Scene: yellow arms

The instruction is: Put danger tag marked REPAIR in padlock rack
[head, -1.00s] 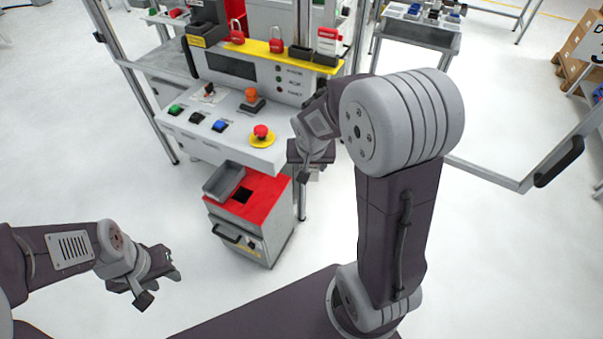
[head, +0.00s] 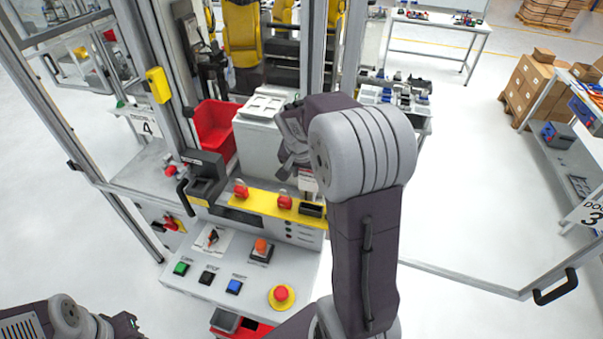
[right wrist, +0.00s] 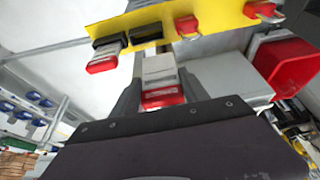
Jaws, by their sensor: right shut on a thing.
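My right gripper (head: 298,168) is shut on a danger tag (right wrist: 160,72), which has a white-grey body and a red end; its marking is not readable. The held tag also shows in the head view (head: 307,182), partly covered by my arm, above the black slot (head: 311,210) of the yellow padlock rack (head: 262,203). I cannot tell whether it touches the slot. In the right wrist view a second red and white tag (right wrist: 104,60) sits at a black holder of the rack (right wrist: 140,28). My left gripper (head: 126,324) is cut off at the bottom edge.
Red padlocks (head: 240,190) (head: 284,201) hang on the rack. Below is a panel with a red mushroom button (head: 281,293) and coloured buttons. A dark box with a handle (head: 205,180) stands left of the rack; a red bin (head: 214,128) is behind.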

